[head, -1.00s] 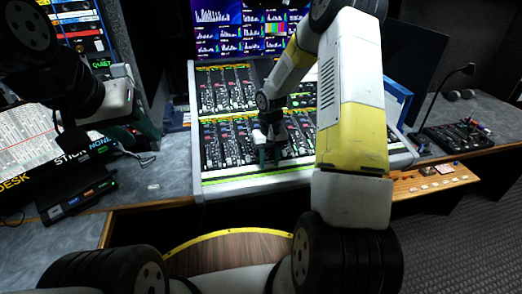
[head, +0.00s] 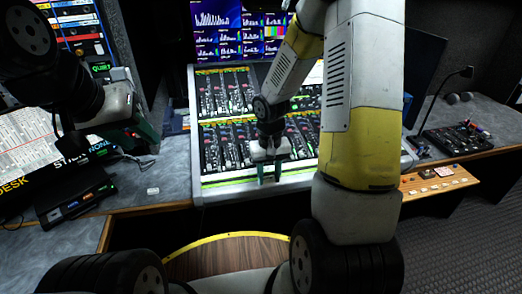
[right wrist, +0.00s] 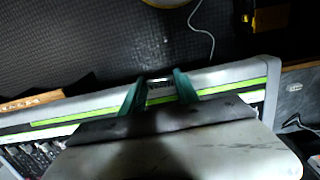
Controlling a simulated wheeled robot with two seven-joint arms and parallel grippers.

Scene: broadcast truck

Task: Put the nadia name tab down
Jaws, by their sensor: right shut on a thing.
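My right gripper (head: 268,180) hangs fingers down over the front edge of the mixing console (head: 208,192). In the right wrist view its two teal fingers (right wrist: 159,90) are shut on a small pale tab, the nadia name tab (right wrist: 160,86). The lettering on it is too small to read, and the tab cannot be made out in the head view. Whether it touches the green-yellow strip (right wrist: 225,88) along the console's front is unclear. My left gripper (head: 148,143) is at the left above the desk; its jaw opening is not clear.
A wooden ledge (head: 425,187) with several small tabs sticks out to the right of the console. A small black panel (head: 455,139) and a lamp stand behind it. A black device (head: 75,193) and a small white piece (head: 153,191) lie on the left desk.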

